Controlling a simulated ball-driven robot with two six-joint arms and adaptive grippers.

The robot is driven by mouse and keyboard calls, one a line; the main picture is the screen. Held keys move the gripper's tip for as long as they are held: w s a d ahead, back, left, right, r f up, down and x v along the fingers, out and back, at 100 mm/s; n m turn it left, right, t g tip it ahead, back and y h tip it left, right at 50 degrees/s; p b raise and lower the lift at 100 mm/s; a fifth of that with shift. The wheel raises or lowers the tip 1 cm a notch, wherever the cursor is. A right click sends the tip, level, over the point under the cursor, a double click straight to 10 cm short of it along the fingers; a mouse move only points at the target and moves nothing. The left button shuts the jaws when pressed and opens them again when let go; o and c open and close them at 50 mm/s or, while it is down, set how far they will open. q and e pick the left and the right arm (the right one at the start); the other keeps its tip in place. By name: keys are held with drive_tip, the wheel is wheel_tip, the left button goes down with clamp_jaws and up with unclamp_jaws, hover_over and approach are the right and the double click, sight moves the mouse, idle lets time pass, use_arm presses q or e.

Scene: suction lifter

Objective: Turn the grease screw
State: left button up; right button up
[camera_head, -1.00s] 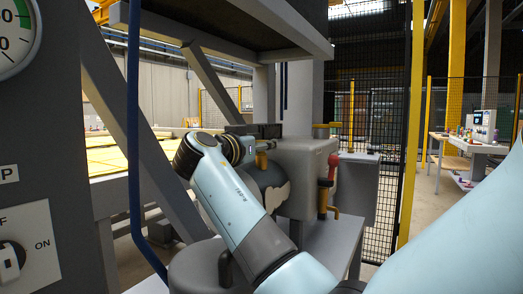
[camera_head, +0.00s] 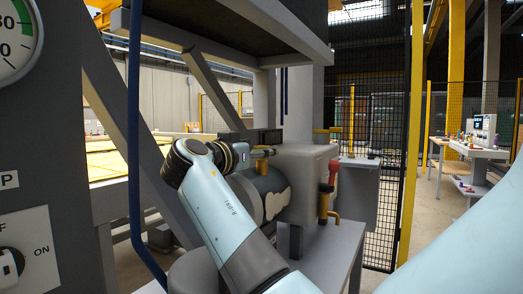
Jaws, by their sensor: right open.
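My right gripper (camera_head: 266,153) reaches rightward from its wrist, seen side-on and small. It is open, with its fingertips just above a short yellow fitting (camera_head: 262,166) on the dark cylindrical motor or pump body (camera_head: 273,192). I cannot tell whether they touch. The yellow fitting may be the grease screw, but its shape is too small to make sure. My forearm covers the left part of the cylinder. My left gripper is not in view.
A grey housing (camera_head: 305,165) stands right of the gripper, with a red handle (camera_head: 334,167) and yellow pipe beside it. A blue hose (camera_head: 134,150) hangs at left, near a panel with a gauge (camera_head: 15,40) and a switch (camera_head: 10,262). A yellow post (camera_head: 414,130) and mesh fence stand behind.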

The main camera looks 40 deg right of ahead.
drive_tip(key=v, duration=0.5)
drive_tip(key=shift+a, duration=0.15)
idle(0.3)
